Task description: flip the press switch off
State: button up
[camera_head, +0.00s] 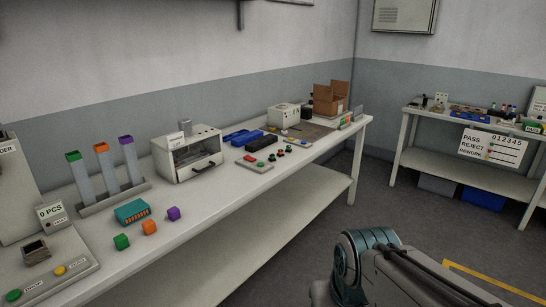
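A white boxy machine (187,153) with a dark opening, a handle at its front and a grey block on top stands on the long white bench; I cannot tell whether it is the press. No switch marked for a press can be made out. A pale control plate with a red and a green piece (255,162) lies farther along the bench. My arm shows at the bottom right; my gripper is out of view.
The long bench (225,205) also holds a rack of coloured tubes (108,180), a teal connector (132,211), small coloured cubes (150,227), blue trays (243,137) and a cardboard box (331,97). A second bench (470,170) stands right. The floor between is clear.

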aim_at(248, 158)
jog(key=z, duration=0.4)
jog(key=i, duration=1.95)
jog(key=u, duration=0.75)
jog(key=i, duration=0.85)
jog(key=u, duration=0.55)
